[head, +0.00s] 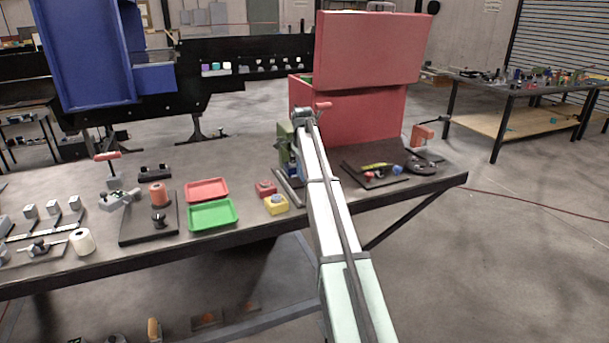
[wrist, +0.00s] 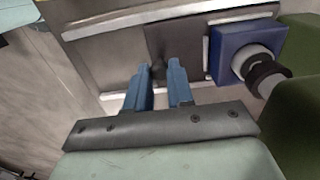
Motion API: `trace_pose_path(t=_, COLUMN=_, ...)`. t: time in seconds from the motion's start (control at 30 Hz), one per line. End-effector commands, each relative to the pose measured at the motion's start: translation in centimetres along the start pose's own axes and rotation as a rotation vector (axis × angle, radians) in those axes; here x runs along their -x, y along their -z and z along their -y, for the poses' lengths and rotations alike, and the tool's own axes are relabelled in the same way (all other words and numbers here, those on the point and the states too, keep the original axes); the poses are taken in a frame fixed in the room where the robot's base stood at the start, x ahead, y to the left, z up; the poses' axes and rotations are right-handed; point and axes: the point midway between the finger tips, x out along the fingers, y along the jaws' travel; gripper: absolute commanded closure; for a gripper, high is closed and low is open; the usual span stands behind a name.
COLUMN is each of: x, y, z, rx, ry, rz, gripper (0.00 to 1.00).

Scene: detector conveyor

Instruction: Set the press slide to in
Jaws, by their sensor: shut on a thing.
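The press (head: 286,142) has a green body and stands near the front edge of the bench, partly hidden behind my arm. Its flat grey slide (wrist: 110,72) lies between pale rails in the wrist view. A small dark knob (wrist: 159,70) stands on the slide. My gripper (wrist: 160,72) has blue fingers closed around this knob, with the blue press block (wrist: 228,45) to the right of the fingers. A white and black cylinder (wrist: 262,68) sticks out from the block. In the head view my arm hides the fingers.
To the left of the press are a yellow button box (head: 276,205), a red button box (head: 265,188), a green tray (head: 213,216) and a red tray (head: 206,189). A dark tool tray (head: 372,180) lies to the right. A large red toolbox (head: 362,115) stands behind.

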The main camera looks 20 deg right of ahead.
Motion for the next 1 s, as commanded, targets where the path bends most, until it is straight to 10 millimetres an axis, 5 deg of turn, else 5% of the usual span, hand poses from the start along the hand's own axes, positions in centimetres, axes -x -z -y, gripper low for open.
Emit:
trace_pose_path(t=0.03, x=0.2, y=0.0, z=0.6, rx=0.001, ry=0.013, rz=-0.002, gripper=1.00)
trace_pose_path(t=0.07, x=0.2, y=0.0, z=0.6, rx=0.001, ry=0.014, rz=-0.001, gripper=0.77)
trace_pose_path(t=0.33, x=0.1, y=0.0, z=0.5, rx=0.001, ry=0.011, rz=-0.001, gripper=0.52)
trace_pose_path(t=0.67, x=0.6, y=0.0, z=0.4, rx=0.001, ry=0.009, rz=-0.001, gripper=0.52)
trace_pose_path(t=1.0, x=6.0, y=0.0, z=0.5, rx=0.001, ry=0.011, rz=-0.002, gripper=0.52)
